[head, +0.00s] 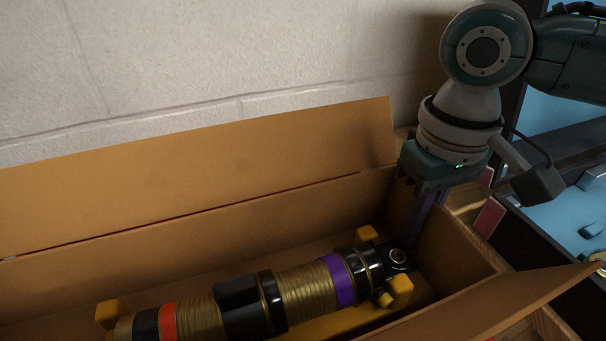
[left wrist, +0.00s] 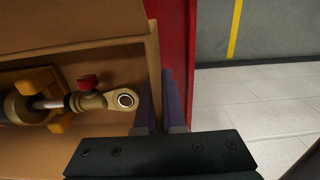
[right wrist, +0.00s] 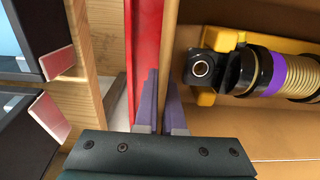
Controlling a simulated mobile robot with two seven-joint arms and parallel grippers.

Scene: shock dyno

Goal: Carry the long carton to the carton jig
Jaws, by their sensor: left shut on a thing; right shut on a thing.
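The long carton (head: 455,252) is brown and open, its flaps spread, and fills the lower part of the head view. A shock absorber with gold coils (head: 305,288) lies inside on yellow supports. My right gripper (head: 418,232) is shut on the carton's right end wall; the right wrist view shows its purple fingers (right wrist: 160,100) at that wall (right wrist: 173,45). My left gripper (left wrist: 152,105) is shut on the opposite end wall (left wrist: 153,60), seen only in the left wrist view. A red surface (left wrist: 177,40) stands close beside that end. I cannot tell whether it belongs to the carton jig.
A pale block wall (head: 200,70) rises behind the carton. At right are a wooden edge (right wrist: 95,50), dark bins with reddish labels (right wrist: 50,117) and a blue surface (head: 570,235). A red strip (right wrist: 146,40) runs beside the right end. Tiled floor (left wrist: 255,105) lies beyond the left end.

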